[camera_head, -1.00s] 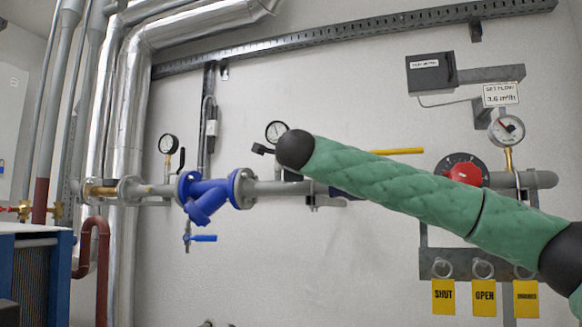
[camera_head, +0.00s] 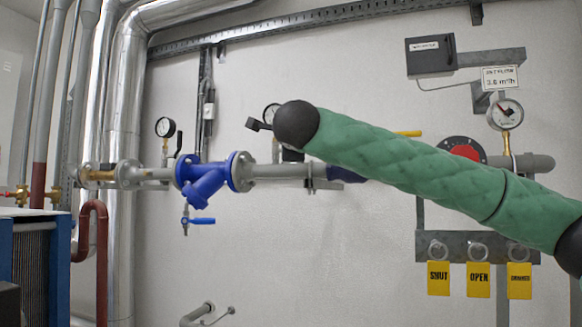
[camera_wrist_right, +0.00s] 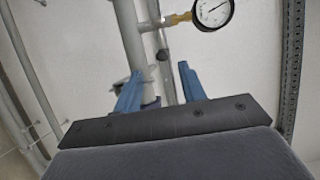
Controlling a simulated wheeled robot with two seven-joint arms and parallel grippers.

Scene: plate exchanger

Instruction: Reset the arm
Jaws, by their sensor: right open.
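My right arm, in a green quilted sleeve with black joints, comes in from the right in the head view and crosses in front of the pipe line. Its gripper cannot be made out there. In the right wrist view my right gripper (camera_wrist_right: 158,88) shows two blue fingers spread apart, with nothing held between them. A grey vertical pipe (camera_wrist_right: 132,35) and the pale wall lie beyond the fingers. A round white gauge (camera_wrist_right: 213,12) on a brass fitting is past the right finger. My left gripper is in neither view.
A blue strainer (camera_head: 205,182) sits in the grey pipe line, left of my arm. A red dial (camera_head: 463,148) and a gauge (camera_head: 505,114) are partly behind or above the arm. Yellow tags (camera_head: 478,280) hang below it. The wall's lower middle is mostly clear.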

